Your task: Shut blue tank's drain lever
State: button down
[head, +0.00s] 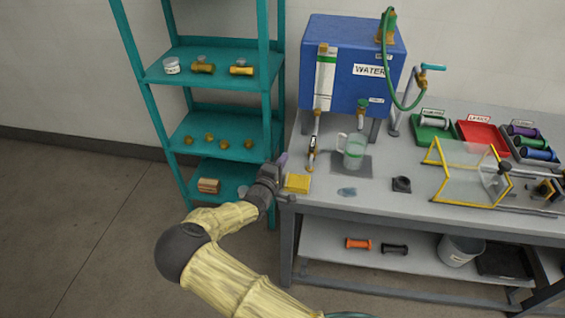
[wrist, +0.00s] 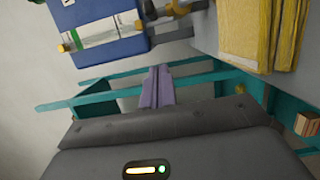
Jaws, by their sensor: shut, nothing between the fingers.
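The blue tank (head: 318,85), marked WATER, stands at the back left of the bench; part of it shows at the upper left of the wrist view (wrist: 115,18). A sight glass (head: 325,75) runs up its front, with brass fittings and a thin pipe (head: 316,128) below. My gripper (head: 283,160) is left of the bench's front left corner, apart from the tank. Its purple fingers (wrist: 157,85) are shut and empty.
A clear jug (head: 353,150) stands below the tank's front. A teal shelf (head: 215,125) rises on the left. A yellow-framed clear guard (head: 465,170) and trays are further right.

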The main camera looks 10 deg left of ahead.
aim_at(313, 145)
jog(key=p+x, duration=0.1)
jog(key=x, duration=0.5)
jog(key=shift+w+d+p, duration=0.1)
jog(key=shift+w+p, duration=0.2)
jog(key=shift+w, duration=0.05)
jog(key=d+p, duration=0.2)
jog(key=d, duration=0.1)
jog(key=shift+s+r, duration=0.15)
jog(key=shift+d, duration=0.45)
jog(key=shift+a, duration=0.15)
